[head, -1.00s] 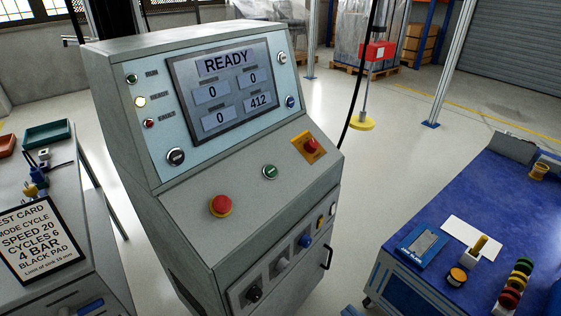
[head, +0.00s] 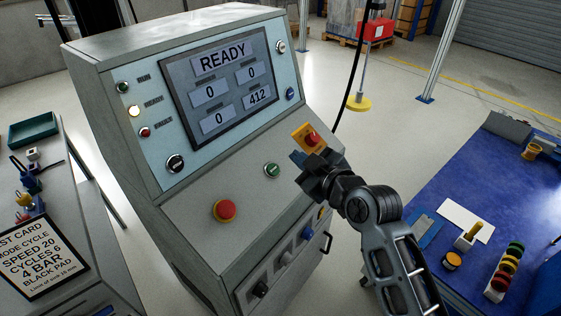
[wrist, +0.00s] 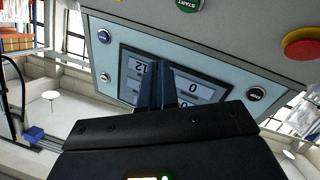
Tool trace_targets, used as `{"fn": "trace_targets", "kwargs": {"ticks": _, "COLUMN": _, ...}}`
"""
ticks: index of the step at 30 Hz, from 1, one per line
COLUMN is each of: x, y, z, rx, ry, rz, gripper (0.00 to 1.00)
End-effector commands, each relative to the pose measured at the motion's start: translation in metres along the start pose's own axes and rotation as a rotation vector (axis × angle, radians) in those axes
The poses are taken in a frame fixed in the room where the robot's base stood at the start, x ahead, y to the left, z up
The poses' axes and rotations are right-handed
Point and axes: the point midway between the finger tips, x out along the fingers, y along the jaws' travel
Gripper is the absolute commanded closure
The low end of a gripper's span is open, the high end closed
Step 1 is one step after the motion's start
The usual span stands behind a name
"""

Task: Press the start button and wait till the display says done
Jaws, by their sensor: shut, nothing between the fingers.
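The green start button (head: 271,170) is on the sloping panel of the grey control cabinet. It shows at the top edge of the wrist view (wrist: 189,4), with START readable. The display (head: 222,85) reads READY, with three zeros and 412. It is upside down and partly hidden by my fingers in the wrist view (wrist: 205,92). My gripper (head: 297,158) is over the panel, right of the start button and just below the red knob on the yellow plate. Its fingers (wrist: 159,70) are together and empty. They look apart from the button.
A red mushroom button (head: 224,211) is at the panel's lower left, and a red knob (head: 311,139) on a yellow plate is at the upper right. The middle lamp (head: 134,111) is lit. A blue-topped bench (head: 480,180) is at right.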

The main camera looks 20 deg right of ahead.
Motion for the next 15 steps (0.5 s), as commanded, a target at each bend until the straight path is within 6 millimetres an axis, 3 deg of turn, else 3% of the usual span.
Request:
{"fn": "trace_targets", "kwargs": {"ticks": 4, "x": 0.0099, "y": 0.0075, "z": -0.0139, "rx": -0.015, "ry": 0.011, "rz": -0.009, "gripper": 1.0}}
{"fn": "trace_targets", "kwargs": {"ticks": 15, "x": 0.0115, "y": 0.0079, "z": -0.015, "rx": -0.017, "ry": 0.012, "rz": -0.011, "gripper": 1.0}}
